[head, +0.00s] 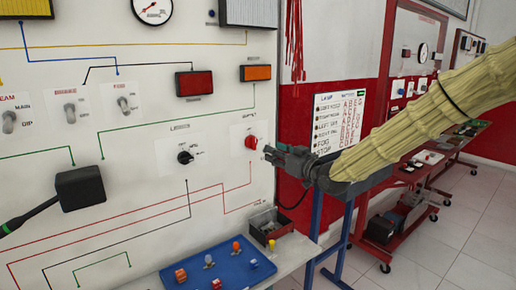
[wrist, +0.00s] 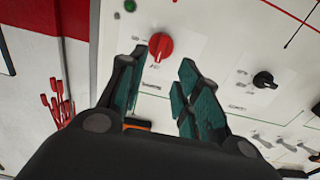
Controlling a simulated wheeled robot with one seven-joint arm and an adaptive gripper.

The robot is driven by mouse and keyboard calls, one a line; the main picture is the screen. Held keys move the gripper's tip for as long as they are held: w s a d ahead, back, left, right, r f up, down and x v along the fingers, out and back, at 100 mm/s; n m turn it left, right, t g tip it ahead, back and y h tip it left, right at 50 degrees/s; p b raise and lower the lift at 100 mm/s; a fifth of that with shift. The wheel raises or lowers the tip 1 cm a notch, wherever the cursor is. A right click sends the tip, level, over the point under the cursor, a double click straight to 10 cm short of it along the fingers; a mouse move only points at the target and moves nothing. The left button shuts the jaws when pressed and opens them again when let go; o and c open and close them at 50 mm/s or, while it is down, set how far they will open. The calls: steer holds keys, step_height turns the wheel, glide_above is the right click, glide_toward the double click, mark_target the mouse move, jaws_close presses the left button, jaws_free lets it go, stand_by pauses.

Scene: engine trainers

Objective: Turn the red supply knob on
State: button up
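The red supply knob (head: 251,142) is on the right part of the white trainer panel in the head view. In the wrist view the red knob (wrist: 160,46) shows just beyond my fingertips, nearer the left finger, with its pointer end tilted. My gripper (head: 270,152) comes in from the right, its fingers pointing at the panel close to the knob. In the wrist view the gripper (wrist: 158,75) has its two teal-padded fingers spread apart with nothing between them. I cannot tell whether a fingertip touches the knob. The knob's fine markings are too small to read.
A black knob (head: 185,157) sits left of the red one on the panel. Red cables (head: 295,45) hang right of the panel. Toggle switches are farther left.

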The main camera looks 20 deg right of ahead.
mark_target(255, 144)
steer(key=p+x, duration=0.1)
steer(key=x, duration=0.9)
steer(key=shift+a+f, duration=0.1)
steer(key=shift+f, duration=0.05)
jaws_close()
